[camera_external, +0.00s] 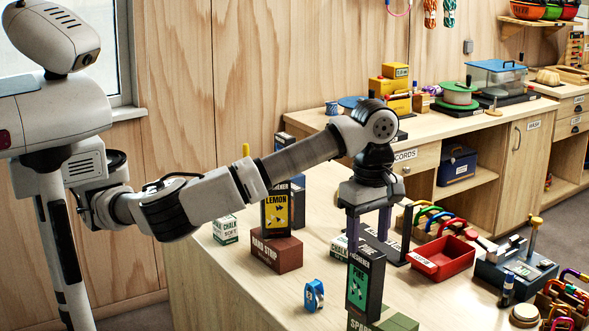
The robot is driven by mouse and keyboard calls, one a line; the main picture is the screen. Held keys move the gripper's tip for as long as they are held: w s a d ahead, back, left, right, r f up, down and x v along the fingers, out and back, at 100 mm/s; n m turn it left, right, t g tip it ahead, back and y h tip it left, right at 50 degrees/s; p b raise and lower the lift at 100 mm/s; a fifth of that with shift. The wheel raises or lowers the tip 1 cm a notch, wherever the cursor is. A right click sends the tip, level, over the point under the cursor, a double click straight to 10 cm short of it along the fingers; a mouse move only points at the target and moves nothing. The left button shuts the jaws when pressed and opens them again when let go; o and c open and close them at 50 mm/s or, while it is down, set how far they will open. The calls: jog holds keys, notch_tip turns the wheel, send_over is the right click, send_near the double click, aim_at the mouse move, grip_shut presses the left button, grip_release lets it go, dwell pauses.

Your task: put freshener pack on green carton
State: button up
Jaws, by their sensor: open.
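A dark freshener pack with a green label reading PINE (364,282) stands upright at the front of the table. The green carton (400,323) shows at the bottom edge, partly cut off, and the pine pack appears to rest on it. A second freshener pack, with a yellow label reading LEMON (277,208), stands upright on a brown-red box (278,252). My gripper (368,240) points down just above the pine pack, its two fingers apart with nothing held between them. I cannot tell whether the fingers touch the pack.
A blue tape roll (314,296) lies left of the pine pack. A small chalk box (226,230) stands at the left. A red tray (443,258), carabiners and a dark blue-grey device (515,272) fill the right side. Bare tabletop (420,295) lies between pack and tray.

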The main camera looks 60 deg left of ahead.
notch_tip(320, 180, up, 5)
jog(key=shift+r, duration=0.1)
